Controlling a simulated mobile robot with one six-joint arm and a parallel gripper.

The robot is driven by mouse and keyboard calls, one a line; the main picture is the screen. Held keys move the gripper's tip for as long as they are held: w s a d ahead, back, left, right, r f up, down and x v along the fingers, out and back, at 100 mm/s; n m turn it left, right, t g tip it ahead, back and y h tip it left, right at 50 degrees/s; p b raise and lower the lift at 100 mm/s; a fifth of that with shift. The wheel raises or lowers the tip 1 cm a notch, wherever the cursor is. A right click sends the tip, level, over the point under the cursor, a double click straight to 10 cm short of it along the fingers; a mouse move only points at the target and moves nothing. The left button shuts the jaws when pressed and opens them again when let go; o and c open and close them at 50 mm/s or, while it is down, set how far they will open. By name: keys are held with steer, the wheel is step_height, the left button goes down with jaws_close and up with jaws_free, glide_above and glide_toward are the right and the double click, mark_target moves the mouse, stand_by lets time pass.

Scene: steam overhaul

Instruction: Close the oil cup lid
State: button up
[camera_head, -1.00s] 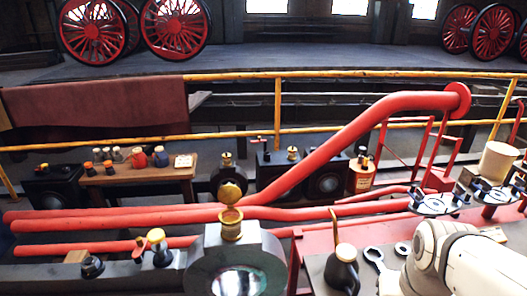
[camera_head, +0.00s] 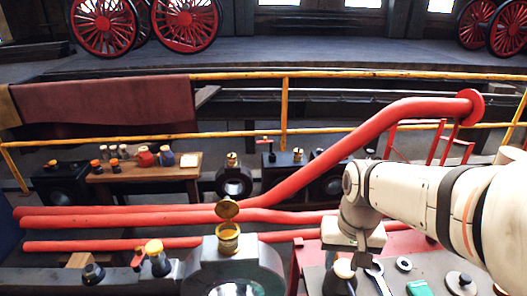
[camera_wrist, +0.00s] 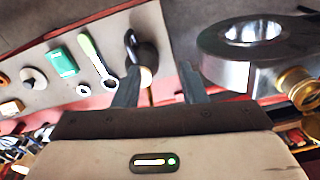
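The brass oil cup (camera_head: 228,240) stands on top of a grey metal ring housing (camera_head: 232,268) in the head view. Its round brass lid (camera_head: 228,209) is tilted up, open, above the cup's rim. In the wrist view a brass fitting, apparently the cup (camera_wrist: 298,90), is at the right edge on the ring; I cannot make out the lid there. My gripper (camera_wrist: 160,84) is open and empty, its two fingers apart. In the head view my gripper (camera_head: 362,252) hangs to the right of the cup, clear of it, above the tool bench.
An oil can (camera_head: 341,278) stands below my gripper on the bench, beside a wrench (camera_head: 378,278) and a green box (camera_head: 419,288). Long red pipes (camera_head: 120,220) run behind the cup. A yellow-capped bottle (camera_head: 157,260) stands left of the housing.

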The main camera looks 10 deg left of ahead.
steer(key=w+a+r+n+g+p, duration=0.1)
steer(key=w+a+r+g+p, duration=0.1)
steer(key=w+a+r+p, duration=0.55)
steer(key=w+a+r+n+g+p, duration=0.1)
steer(key=w+a+r+p, duration=0.3)
steer(key=w+a+p, duration=0.5)
steer(key=g+p, duration=0.2)
steer(key=p, duration=0.3)
glide_toward(227, 208)
step_height(227, 208, down, 6)
steer(key=p, duration=0.1)
steer(key=shift+a+n, duration=0.3)
steer(key=shift+a, duration=0.05)
steer(key=shift+s+f, duration=0.1)
steer(key=shift+f, duration=0.05)
